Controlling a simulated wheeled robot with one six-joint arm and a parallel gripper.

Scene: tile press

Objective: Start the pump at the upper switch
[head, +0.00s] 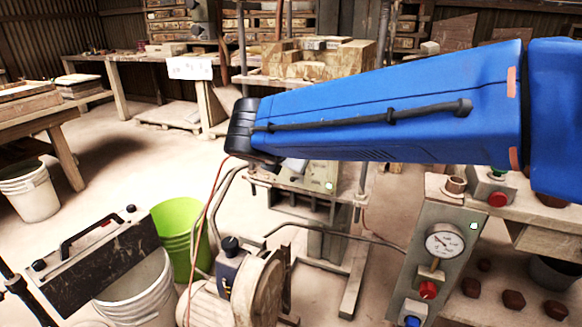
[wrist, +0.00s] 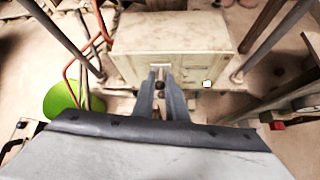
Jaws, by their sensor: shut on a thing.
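In the wrist view, my gripper (wrist: 160,88) has its two grey fingers close together on a small dark switch lever (wrist: 160,85). The lever stands at a pale slotted plate on the front of a beige box (wrist: 170,35). I take it to be the upper switch; its exact position is hard to tell. A small pale lamp (wrist: 207,84) sits to the right of the fingers. In the head view, my blue arm hides most of the gripper and the switch. A beige motor-like machine (head: 254,285), perhaps the pump, stands on the floor at the lower middle.
A grey panel (head: 413,262) with a gauge, a red knob and a blue button stands at the right. A green bucket (head: 176,225) and white buckets stand at the left. Posts (wrist: 273,40) flank the gripper, and hoses run nearby. Open floor lies at the left.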

